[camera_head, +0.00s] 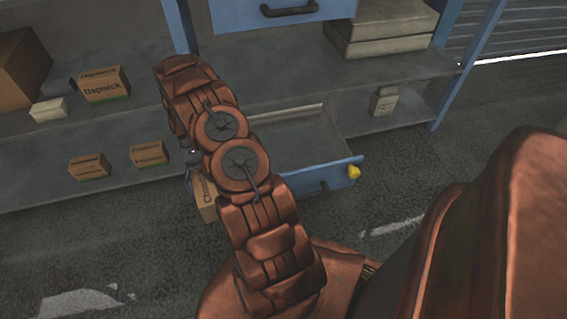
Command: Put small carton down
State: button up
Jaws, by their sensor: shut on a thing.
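A small tan carton (207,207) with dark lettering shows just left of my arm's lower links, low in front of the shelf. The arm hides much of it. My gripper (190,174) is mostly hidden behind my arm; the little that shows is at the carton's upper left. It is shut on this carton, which is tilted in the picture. I cannot see the fingertips or the carton's underside clearly.
An open blue drawer (312,186) sticks out right of my arm, with a yellow item (353,172) at its corner. Two small cartons (89,167) (149,154) stand on the lower shelf (40,187). A Dapwick box (104,86) stands above. Floor at lower left is clear.

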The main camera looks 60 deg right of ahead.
jog(key=s+d+n+g+h+p, duration=0.1)
jog(key=s+d+n+g+h, duration=0.1)
jog(key=s+d+n+h, duration=0.5)
jog(key=s+d+n+g+h+p, duration=0.15)
jog(key=s+d, duration=0.35)
jog(key=d, duration=0.5)
jog(key=s+d+r+n+t+h, duration=0.1)
jog(key=s+d+r+n+h, duration=0.2)
jog(key=d, duration=0.6)
jog(key=s+d+r+n+t+h, duration=0.1)
jog(key=d+n+t+h, duration=0.15)
jog(key=d+h, duration=0.4)
jog(key=d+f+n+b, duration=0.1)
jog(key=d+f+b, duration=0.1)
jog(key=f, duration=0.9)
jog(key=d+f+n+b, duration=0.1)
jog(key=d+f+b, duration=0.2)
jog(key=f, duration=0.8)
jog(key=shift+w+d+f+b, duration=0.25)
jog(key=shift+f+b, duration=0.1)
jog(key=shift+b, duration=0.25)
jog(key=shift+f, duration=0.15)
jog(key=o, duration=1.6)
jog(key=shift+c, duration=0.2)
